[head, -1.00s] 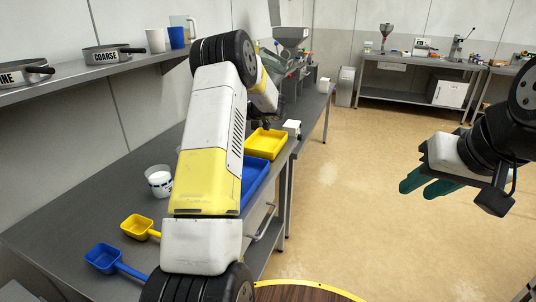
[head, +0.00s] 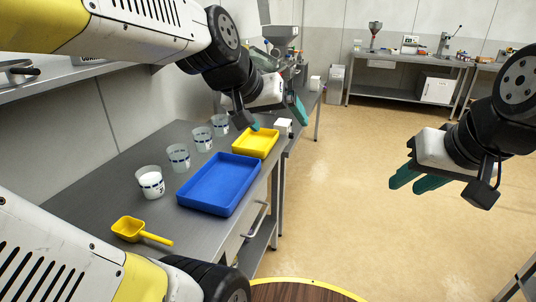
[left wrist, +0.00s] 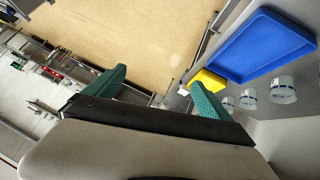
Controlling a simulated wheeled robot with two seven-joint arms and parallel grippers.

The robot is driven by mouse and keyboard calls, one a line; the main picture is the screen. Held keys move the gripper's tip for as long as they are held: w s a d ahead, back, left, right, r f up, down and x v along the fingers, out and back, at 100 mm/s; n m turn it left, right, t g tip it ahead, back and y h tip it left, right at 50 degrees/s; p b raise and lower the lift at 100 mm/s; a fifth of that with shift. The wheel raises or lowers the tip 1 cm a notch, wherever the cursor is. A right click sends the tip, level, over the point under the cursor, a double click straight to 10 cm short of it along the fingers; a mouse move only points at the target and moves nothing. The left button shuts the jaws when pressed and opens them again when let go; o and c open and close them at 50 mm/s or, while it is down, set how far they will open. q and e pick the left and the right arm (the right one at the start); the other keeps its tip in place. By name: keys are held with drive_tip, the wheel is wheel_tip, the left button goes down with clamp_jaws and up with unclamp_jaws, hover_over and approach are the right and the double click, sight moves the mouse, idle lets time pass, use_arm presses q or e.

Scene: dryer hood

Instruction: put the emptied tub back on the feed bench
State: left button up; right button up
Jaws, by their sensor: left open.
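Several clear tubs with blue bands stand in a row on the grey bench (head: 110,185) in the head view. The nearest tub (head: 150,182) holds something white. Behind it are a second tub (head: 178,157), a third tub (head: 203,139) and a farthest tub (head: 220,125); I cannot tell which one was emptied. My left gripper (head: 277,116) is open, above the far end of this bench, near the yellow tray. In the left wrist view nothing is between its fingers (left wrist: 158,92), and tubs (left wrist: 283,90) show at right. My right gripper (head: 416,180) is open and empty above the floor.
A blue tray (head: 220,183), a yellow tray (head: 256,143) and a yellow scoop (head: 128,229) lie on the bench. A small white box (head: 283,127) is beyond the yellow tray. A hopper machine (head: 280,36) stands farther back. The floor (head: 345,190) at right is clear.

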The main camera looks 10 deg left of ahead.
use_arm(q)
drive_tip(key=s+a+f+g+y, duration=0.1)
drive_tip(key=s+a+f+g, duration=0.1)
drive_tip(key=s+f, duration=0.3)
drive_tip(key=s, duration=0.4)
drive_tip(key=shift+s+m, duration=0.3)
drive_tip(key=shift+d+r, duration=0.1)
drive_tip(key=shift+c, duration=0.4)
